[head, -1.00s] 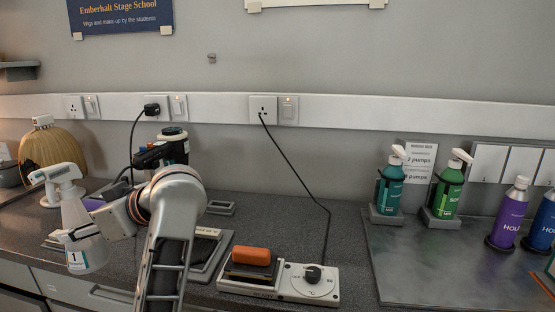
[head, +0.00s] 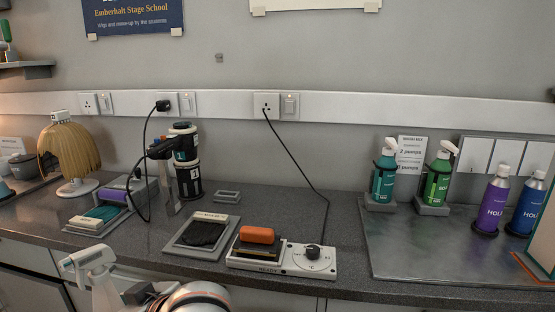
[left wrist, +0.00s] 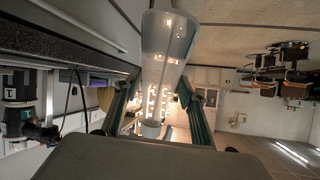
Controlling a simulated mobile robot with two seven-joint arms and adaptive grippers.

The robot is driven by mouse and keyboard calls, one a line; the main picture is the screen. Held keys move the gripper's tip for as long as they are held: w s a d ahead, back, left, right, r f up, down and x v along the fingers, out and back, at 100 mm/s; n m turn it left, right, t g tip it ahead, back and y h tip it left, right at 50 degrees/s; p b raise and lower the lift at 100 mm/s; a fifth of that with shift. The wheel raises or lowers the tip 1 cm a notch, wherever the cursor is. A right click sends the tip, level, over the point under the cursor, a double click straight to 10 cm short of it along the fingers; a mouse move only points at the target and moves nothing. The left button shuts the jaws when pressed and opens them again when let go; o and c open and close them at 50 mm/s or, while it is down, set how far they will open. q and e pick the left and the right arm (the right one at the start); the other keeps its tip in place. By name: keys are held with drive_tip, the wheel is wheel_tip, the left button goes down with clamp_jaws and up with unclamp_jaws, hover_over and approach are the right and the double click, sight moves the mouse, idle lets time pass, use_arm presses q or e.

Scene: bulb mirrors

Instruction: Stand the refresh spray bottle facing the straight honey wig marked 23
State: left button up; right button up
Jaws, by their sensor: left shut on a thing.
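The straight honey wig (head: 68,147) sits on a white stand at the far left of the counter in the head view. The small tag on its top is too small to read. The bottle is clear of the counter. My right gripper is out of view.
A hot plate with an orange block (head: 257,235), a grey tray with a dark pad (head: 203,233) and a black holder with a cable (head: 186,165) stand mid-counter. Pump bottles (head: 383,175) and purple and blue bottles stand right. Counter space before the wig is partly taken by a teal-padded tray (head: 88,224).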

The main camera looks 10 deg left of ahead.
use_arm(q)
drive_tip(key=s+d+f+m+h, duration=0.1)
drive_tip(key=s+d+f+m, duration=0.1)
drive_tip(key=s+d+f, duration=0.2)
drive_tip(key=s+d+f+m+t+h, duration=0.1)
drive_tip(key=s+d+f, duration=0.4)
drive_tip(key=f, duration=0.5)
drive_tip(key=shift+d+f+m+t, duration=0.2)
drive_tip(key=shift+d+m+t, duration=0.15)
drive_tip(key=shift+m, duration=0.25)
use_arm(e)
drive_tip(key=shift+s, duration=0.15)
use_arm(q)
drive_tip(key=w+r+n+t+p, duration=0.1)
drive_tip(key=w+r+t+p, duration=0.1)
drive_tip(key=r+p, duration=1.1)
wheel_tip(320, 180, up, 13)
drive_tip(key=shift+w+f+n, duration=0.1)
drive_tip(key=shift+w+n, duration=0.2)
drive_tip(key=shift+w, duration=0.25)
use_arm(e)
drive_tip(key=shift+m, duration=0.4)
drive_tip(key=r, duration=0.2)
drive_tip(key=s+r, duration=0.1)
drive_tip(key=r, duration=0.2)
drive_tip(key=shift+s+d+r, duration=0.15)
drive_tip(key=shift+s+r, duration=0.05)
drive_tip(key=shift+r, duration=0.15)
